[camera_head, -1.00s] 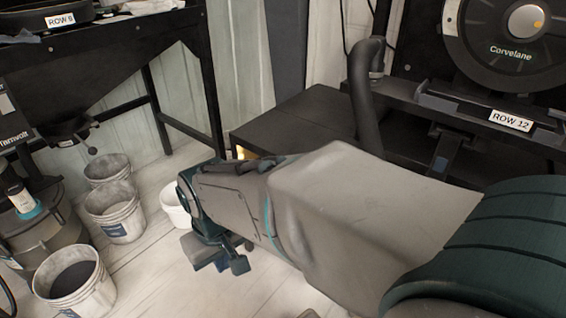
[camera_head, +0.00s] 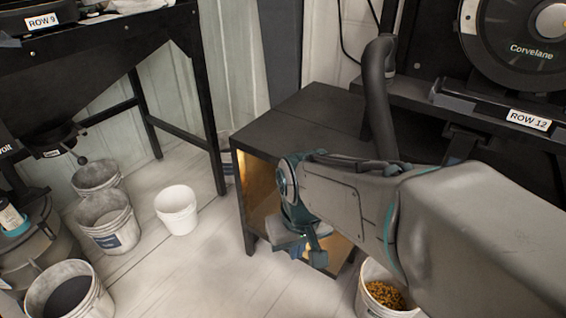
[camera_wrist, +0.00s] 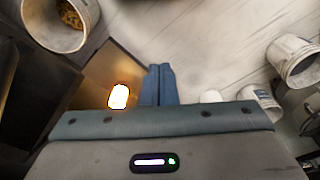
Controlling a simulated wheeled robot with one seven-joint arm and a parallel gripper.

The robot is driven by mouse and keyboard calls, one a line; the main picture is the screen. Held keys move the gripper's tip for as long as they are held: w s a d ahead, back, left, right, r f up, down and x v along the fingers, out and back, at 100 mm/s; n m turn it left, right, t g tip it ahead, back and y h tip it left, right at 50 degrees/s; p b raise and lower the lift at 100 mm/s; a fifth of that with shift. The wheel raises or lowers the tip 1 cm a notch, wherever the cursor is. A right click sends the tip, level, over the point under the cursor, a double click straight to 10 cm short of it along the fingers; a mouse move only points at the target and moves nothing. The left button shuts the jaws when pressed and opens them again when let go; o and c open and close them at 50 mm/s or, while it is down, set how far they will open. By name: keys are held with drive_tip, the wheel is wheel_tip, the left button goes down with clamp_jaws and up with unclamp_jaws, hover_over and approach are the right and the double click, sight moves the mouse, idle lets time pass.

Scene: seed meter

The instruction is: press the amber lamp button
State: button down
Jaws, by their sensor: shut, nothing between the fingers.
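The amber lamp button (camera_wrist: 119,96) glows bright yellow-white in the wrist view, left of my fingers and apart from them. It sits on the warm-lit inside of the dark open-fronted cabinet (camera_head: 303,115). In the head view amber light fills the cabinet's opening, but my wrist covers much of it and I cannot make out the button clearly. My gripper (camera_head: 305,250) is in front of the opening, pointing down. In the wrist view my gripper's blue fingers (camera_wrist: 160,72) are together with nothing between them.
A bucket of yellow grain (camera_head: 385,295) stands below my forearm; it also shows in the wrist view (camera_wrist: 62,22). A white bucket (camera_head: 177,209) and several grey buckets (camera_head: 108,222) stand to the left. A seed meter (camera_head: 530,45) stands right. Floor between the white bucket and cabinet is clear.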

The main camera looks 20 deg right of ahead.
drive_tip(key=w+a+f+m+t+p, duration=0.1)
drive_tip(key=w+f+m, duration=0.3)
drive_tip(key=w+f, duration=0.45)
drive_tip(key=w+a+f+m+t+p, duration=0.1)
drive_tip(key=w+f+m, duration=0.2)
drive_tip(key=w+f, duration=0.55)
drive_tip(key=w+d+f+m+t+h+p, duration=0.1)
drive_tip(key=w+d+f+m+t+h, duration=0.15)
drive_tip(key=w+d+f+h, duration=0.35)
drive_tip(key=w+d+r+m+t+h+p, duration=0.1)
drive_tip(key=w+d+r+t+h, duration=0.1)
drive_tip(key=d+h, duration=0.4)
drive_tip(key=shift+w+d+r+t+p, duration=0.2)
drive_tip(key=shift+w+d+t+p, duration=0.2)
drive_tip(key=shift+w+t, duration=0.7)
drive_tip(key=shift+w+g, duration=0.25)
drive_tip(key=b+x, duration=0.3)
drive_tip(key=x, duration=0.6)
drive_tip(key=shift+w+d+f, duration=0.1)
drive_tip(key=shift+d+f, duration=0.2)
wheel_tip(320, 180, down, 3)
drive_tip(key=shift+w+d+f+b, duration=0.1)
drive_tip(key=shift+w+b, duration=0.05)
drive_tip(key=shift+b, duration=0.6)
drive_tip(key=shift+f, duration=0.3)
